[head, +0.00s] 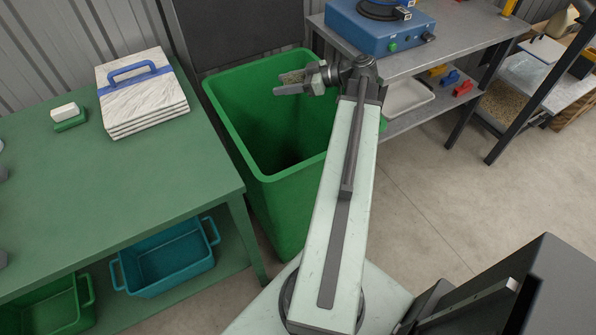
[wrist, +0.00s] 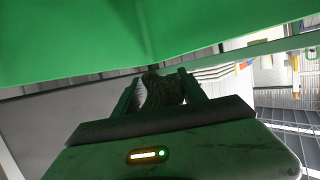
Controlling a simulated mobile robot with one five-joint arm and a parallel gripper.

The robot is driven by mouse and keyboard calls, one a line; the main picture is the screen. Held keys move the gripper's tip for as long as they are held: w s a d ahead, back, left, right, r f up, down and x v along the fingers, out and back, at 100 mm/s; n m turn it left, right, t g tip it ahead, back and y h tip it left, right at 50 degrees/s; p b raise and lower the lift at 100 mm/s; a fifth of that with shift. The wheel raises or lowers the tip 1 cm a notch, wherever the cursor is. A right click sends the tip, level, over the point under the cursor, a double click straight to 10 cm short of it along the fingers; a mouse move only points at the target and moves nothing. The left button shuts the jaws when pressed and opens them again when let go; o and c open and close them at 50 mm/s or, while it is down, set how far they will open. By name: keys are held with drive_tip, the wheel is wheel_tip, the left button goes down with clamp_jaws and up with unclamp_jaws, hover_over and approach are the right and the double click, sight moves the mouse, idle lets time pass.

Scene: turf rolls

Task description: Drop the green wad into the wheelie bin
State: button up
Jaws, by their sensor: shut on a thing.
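The green wheelie bin (head: 264,185) stands open between the green table and the grey workbench. My gripper (head: 290,82) is over the bin's opening, near its back right side. In the head view a small greenish-brown wad (head: 292,77) shows between the jaws. In the wrist view the wad (wrist: 163,90) looks dark and sits between the two fingers, with my gripper (wrist: 160,92) shut on it. A green wall of the bin (wrist: 90,45) fills the top of the wrist view. The bin's floor is in dark shadow.
A green table (head: 110,185) on the left holds a stack of white slabs (head: 145,105) with a blue handle. A teal crate (head: 170,262) is on its lower shelf. At the right, a grey workbench (head: 440,62) carries a blue device (head: 375,28). The floor at the right is clear.

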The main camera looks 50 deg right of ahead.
drive_tip(key=shift+f, duration=0.1)
drive_tip(key=o, duration=1.5)
drive_tip(key=shift+c, duration=0.2)
drive_tip(key=p+v, duration=0.2)
drive_tip(key=v, duration=0.5)
drive_tip(key=shift+s+d+p, duration=0.2)
drive_tip(key=shift+s+p, duration=0.15)
drive_tip(key=shift+p, duration=0.05)
drive_tip(key=shift+r, duration=0.25)
